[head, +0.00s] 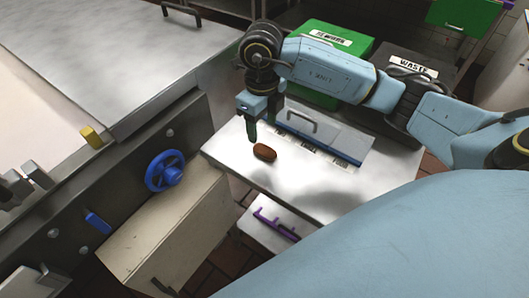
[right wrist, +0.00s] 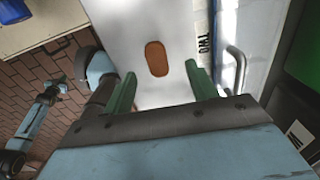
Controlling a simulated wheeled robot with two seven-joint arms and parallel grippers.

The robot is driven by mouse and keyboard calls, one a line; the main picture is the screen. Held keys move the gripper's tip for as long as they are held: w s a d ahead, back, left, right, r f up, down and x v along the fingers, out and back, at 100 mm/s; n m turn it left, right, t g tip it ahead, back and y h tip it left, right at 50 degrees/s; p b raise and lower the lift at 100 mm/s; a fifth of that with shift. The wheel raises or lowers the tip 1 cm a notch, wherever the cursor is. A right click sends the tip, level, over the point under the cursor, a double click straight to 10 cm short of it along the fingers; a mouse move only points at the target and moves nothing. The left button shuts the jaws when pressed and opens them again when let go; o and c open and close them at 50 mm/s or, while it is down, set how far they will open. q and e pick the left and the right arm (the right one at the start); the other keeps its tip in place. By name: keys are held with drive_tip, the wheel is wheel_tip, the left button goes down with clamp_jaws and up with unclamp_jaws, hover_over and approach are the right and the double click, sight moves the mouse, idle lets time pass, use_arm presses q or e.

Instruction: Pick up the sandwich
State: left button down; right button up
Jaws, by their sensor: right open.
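The sandwich (head: 264,152) is a small brown oval lying on the metal table (head: 330,198). In the right wrist view the sandwich (right wrist: 157,58) lies on the bare white surface, ahead of and between the fingers. My right gripper (head: 261,130) is above the table just behind the sandwich, pointing down. Its green fingers are apart and nothing is between them; they also show in the right wrist view (right wrist: 160,90). The sandwich and the fingers look apart. My left gripper is not seen in the head view.
A blue-grey lidded unit with a handle (head: 302,122) and label strips sits behind the sandwich. A green bin (head: 320,40) and a dark waste bin (head: 408,75) stand beyond. A counter with a blue valve wheel (head: 165,170) is at left. The table's front is clear.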

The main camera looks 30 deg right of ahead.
sight(261, 148)
drive_tip(key=shift+f, duration=0.7)
drive_tip(key=f, duration=0.3)
drive_tip(key=f+b, duration=0.1)
drive_tip(key=shift+s+a+f, duration=0.2)
drive_tip(key=shift+a, duration=0.15)
drive_tip(key=shift+f, duration=0.35)
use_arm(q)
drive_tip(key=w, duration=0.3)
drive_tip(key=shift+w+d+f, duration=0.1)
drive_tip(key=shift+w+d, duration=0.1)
use_arm(e)
drive_tip(key=c, duration=1)
drive_tip(key=shift+r, duration=0.1)
drive_tip(key=shift+c, duration=0.2)
